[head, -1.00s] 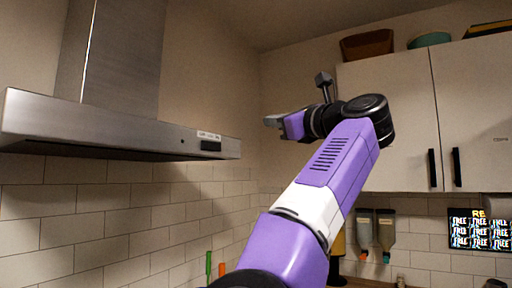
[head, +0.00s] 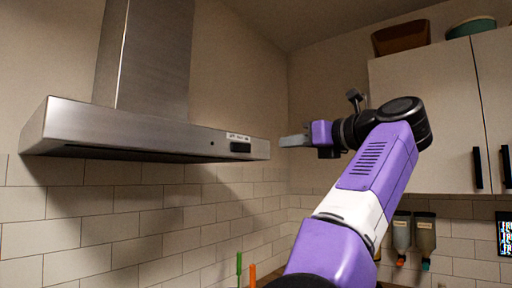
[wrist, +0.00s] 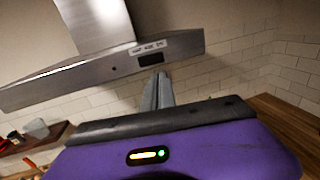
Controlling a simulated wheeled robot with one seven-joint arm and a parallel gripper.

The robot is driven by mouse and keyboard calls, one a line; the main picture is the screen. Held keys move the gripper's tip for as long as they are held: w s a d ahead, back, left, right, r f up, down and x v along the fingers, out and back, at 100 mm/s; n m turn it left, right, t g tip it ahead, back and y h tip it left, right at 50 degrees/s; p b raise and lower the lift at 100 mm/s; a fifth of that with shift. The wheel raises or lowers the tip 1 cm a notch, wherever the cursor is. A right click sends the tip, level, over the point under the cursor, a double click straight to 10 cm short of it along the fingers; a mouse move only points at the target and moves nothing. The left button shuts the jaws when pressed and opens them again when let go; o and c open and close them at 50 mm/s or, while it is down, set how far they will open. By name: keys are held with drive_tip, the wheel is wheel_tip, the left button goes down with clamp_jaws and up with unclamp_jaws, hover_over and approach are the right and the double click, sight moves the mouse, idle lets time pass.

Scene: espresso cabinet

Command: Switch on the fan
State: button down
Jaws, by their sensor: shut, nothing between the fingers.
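The fan is a steel extractor hood (head: 130,130) on the wall at the left in the head view. A small black switch (head: 240,147) sits at the right end of its front edge, under a white label strip (head: 238,137). In the wrist view the hood (wrist: 90,72) spans the upper left, with the dark switch (wrist: 151,59) just beyond my fingertips. My gripper (head: 284,141) is shut and empty, to the right of the hood in the head view and apart from it. Its closed fingers (wrist: 158,92) point up towards the switch in the wrist view. The label's text is too small to read surely.
White wall cabinets (head: 430,120) with black handles stand at the right, with bowls on top. Two dispensers (head: 424,235) hang below them. A wooden counter (wrist: 290,120) shows at the right in the wrist view. The space between my gripper and the hood looks clear.

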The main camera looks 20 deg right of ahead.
sight(249, 148)
drive_tip(key=p+x, duration=0.4)
drive_tip(key=x, duration=0.7)
drive_tip(key=shift+w+a+r+p, duration=0.15)
drive_tip(key=shift+w+p, duration=0.2)
drive_tip(key=shift+p, duration=0.05)
drive_tip(key=shift+w+a, duration=0.25)
drive_tip(key=shift+w, duration=0.3)
